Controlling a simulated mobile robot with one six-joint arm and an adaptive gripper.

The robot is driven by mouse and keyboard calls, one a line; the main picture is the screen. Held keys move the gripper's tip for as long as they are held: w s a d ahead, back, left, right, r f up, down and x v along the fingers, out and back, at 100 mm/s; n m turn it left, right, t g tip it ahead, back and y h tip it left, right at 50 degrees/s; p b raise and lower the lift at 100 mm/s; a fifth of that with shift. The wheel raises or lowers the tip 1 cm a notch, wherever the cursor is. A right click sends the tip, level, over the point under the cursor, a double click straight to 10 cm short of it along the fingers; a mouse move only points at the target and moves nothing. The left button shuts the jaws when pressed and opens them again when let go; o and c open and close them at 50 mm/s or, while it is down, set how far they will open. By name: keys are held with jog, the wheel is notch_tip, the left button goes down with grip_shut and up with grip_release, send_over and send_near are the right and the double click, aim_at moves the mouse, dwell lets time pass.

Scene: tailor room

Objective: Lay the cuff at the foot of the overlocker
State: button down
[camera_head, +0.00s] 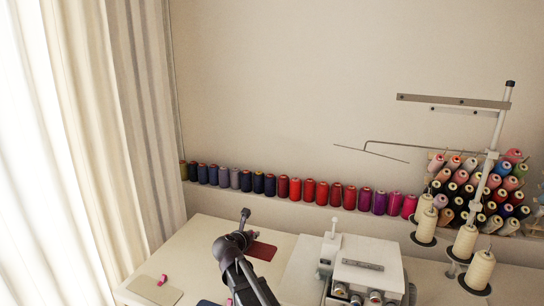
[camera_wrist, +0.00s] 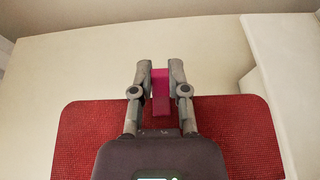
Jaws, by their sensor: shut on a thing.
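A flat dark red cloth piece with rounded corners, which I take for the cuff (camera_head: 262,251), is at the table's back, left of the overlocker. In the wrist view the cuff (camera_wrist: 235,130) spreads to both sides under my gripper. A magenta clip (camera_wrist: 161,88) stands at its middle. My gripper (camera_wrist: 161,70) is shut on this clip, one finger on each side. Whether the cuff touches the table is unclear. The white overlocker (camera_head: 366,268) stands right of my arm, its lower part cut off by the frame. My arm hides part of the cuff in the head view.
A beige cloth piece (camera_head: 154,291) with a pink clip (camera_head: 162,280) lies at the front left; a dark blue piece (camera_head: 208,303) shows at the bottom edge. Thread cones (camera_head: 464,241) stand right of the overlocker. Spools line the wall. The back left table (camera_head: 205,236) is bare.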

notch_tip(320, 180, up, 8)
jog(key=p, duration=0.7)
jog(key=shift+r, duration=0.15)
jog(key=shift+a, duration=0.1)
dwell(0.7)
